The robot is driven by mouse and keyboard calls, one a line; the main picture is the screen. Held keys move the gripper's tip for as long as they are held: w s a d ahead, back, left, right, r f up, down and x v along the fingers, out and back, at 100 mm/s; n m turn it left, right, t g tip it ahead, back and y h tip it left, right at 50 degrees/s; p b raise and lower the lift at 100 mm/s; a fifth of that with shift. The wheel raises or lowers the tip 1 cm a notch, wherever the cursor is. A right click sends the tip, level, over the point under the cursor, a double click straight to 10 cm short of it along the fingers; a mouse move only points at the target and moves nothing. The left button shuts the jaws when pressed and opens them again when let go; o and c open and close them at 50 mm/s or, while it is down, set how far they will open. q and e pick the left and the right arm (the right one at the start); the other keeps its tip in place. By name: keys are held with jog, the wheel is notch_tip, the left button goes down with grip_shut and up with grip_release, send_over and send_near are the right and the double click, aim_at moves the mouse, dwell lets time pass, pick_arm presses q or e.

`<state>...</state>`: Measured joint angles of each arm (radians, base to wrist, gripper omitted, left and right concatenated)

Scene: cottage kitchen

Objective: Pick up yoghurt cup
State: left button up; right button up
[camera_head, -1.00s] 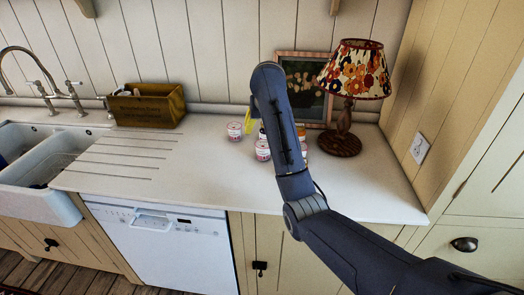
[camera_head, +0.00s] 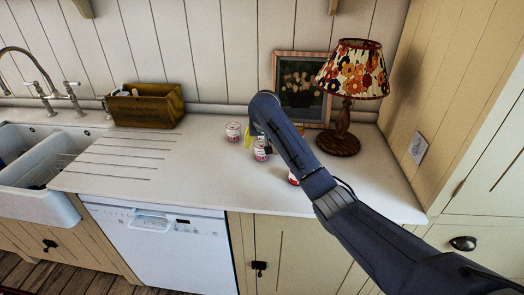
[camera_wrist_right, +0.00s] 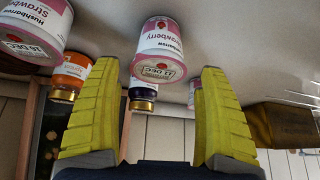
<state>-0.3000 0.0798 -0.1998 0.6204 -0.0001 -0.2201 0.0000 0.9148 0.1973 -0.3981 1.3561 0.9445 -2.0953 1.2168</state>
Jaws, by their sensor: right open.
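Several white-and-pink yoghurt cups stand on the counter: one at the back left (camera_head: 233,132), one beside my right arm (camera_head: 261,150), and one partly hidden by that arm (camera_head: 293,179). In the head view, only a bit of yellow finger of my right gripper (camera_head: 248,141) shows. In the right wrist view, which looks upside down, the right gripper (camera_wrist_right: 154,70) is open and empty. A strawberry yoghurt cup (camera_wrist_right: 158,48) shows in the gap between its fingertips, with no contact visible. Another cup (camera_wrist_right: 35,28) is at the left, outside the fingers. My left gripper is not in view.
An orange-labelled jar (camera_wrist_right: 72,76) and a dark jar with a gold lid (camera_wrist_right: 142,97) stand close by. A lamp (camera_head: 342,138) and a framed picture (camera_head: 303,85) stand behind. A wooden box (camera_head: 146,108) is farther left. The counter's left part is clear.

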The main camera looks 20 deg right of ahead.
aim_at(262, 144)
jog(key=shift+x, duration=2.75)
jog(key=shift+s+f, duration=0.1)
jog(key=shift+s, duration=0.1)
jog(key=c, duration=1.3)
jog(key=shift+c, duration=0.7)
